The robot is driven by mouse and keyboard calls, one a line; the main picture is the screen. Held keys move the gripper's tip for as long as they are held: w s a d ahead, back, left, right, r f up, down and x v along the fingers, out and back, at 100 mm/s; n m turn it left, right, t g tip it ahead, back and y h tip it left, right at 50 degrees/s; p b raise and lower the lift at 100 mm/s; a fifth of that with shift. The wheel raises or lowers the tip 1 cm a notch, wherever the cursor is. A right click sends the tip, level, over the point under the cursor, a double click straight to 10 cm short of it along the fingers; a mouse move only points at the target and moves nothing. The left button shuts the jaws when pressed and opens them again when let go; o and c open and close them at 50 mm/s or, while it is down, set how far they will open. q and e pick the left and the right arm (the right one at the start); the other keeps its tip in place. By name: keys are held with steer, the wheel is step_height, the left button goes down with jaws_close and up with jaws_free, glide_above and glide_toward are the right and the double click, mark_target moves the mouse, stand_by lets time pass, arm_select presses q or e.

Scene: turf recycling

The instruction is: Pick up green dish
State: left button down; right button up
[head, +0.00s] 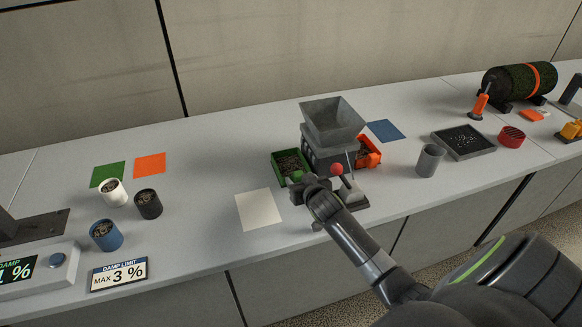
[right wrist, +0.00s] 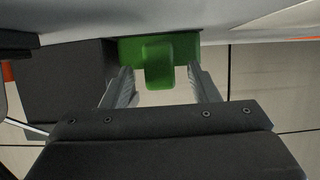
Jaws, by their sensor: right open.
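The green dish (head: 276,166) is a small open tray with dark granules in it, standing at the left side of a grey hopper machine (head: 332,125) on the counter. In the right wrist view the green dish (right wrist: 128,50) shows its green wall and a protruding green tab handle (right wrist: 158,65). My right gripper (head: 299,180) is at the dish's near right edge. Its open fingers (right wrist: 160,85) stand on either side of the tab, with gaps visible. Whether they touch the dish cannot be told. My left gripper is not in view.
An orange dish (head: 368,153) stands at the machine's right side. A red-knobbed lever (head: 338,170) is close to my right gripper. A white sheet (head: 258,209) lies clear to the left. A grey cup (head: 429,160) and several filled cups stand farther off.

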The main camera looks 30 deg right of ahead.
steer(key=c, duration=1.1)
steer(key=shift+a+r, duration=0.1)
steer(key=shift+a, duration=0.05)
